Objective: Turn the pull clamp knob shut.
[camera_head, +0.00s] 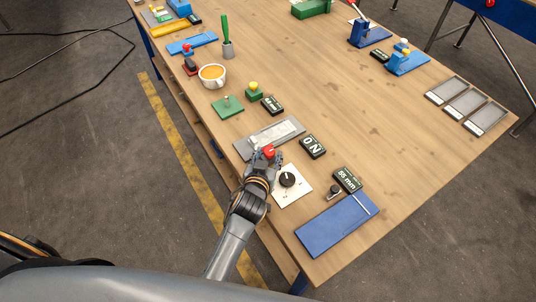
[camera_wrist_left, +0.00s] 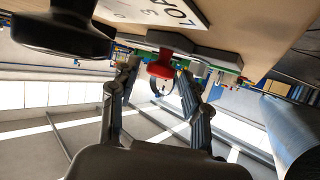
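A red knob (camera_head: 268,151) stands at the near end of a grey plate (camera_head: 275,135) by the left table edge. The red knob also shows in the left wrist view (camera_wrist_left: 160,67). My left gripper (camera_head: 262,158) is at the red knob. In the left wrist view the fingers (camera_wrist_left: 158,72) are apart, one on each side of the knob, with a gap on both sides. A black round knob (camera_head: 287,180) sits on a white marked plate (camera_head: 293,192), right of the gripper; it looms large in the left wrist view (camera_wrist_left: 62,32). I cannot tell which knob is the pull clamp's.
An "ON" sign (camera_head: 313,146) and a "55 mm" sign (camera_head: 347,180) stand to the right. A blue plate (camera_head: 330,228) lies nearer. A green plate (camera_head: 228,107) and a cup (camera_head: 212,76) stand farther back. The table's middle is clear.

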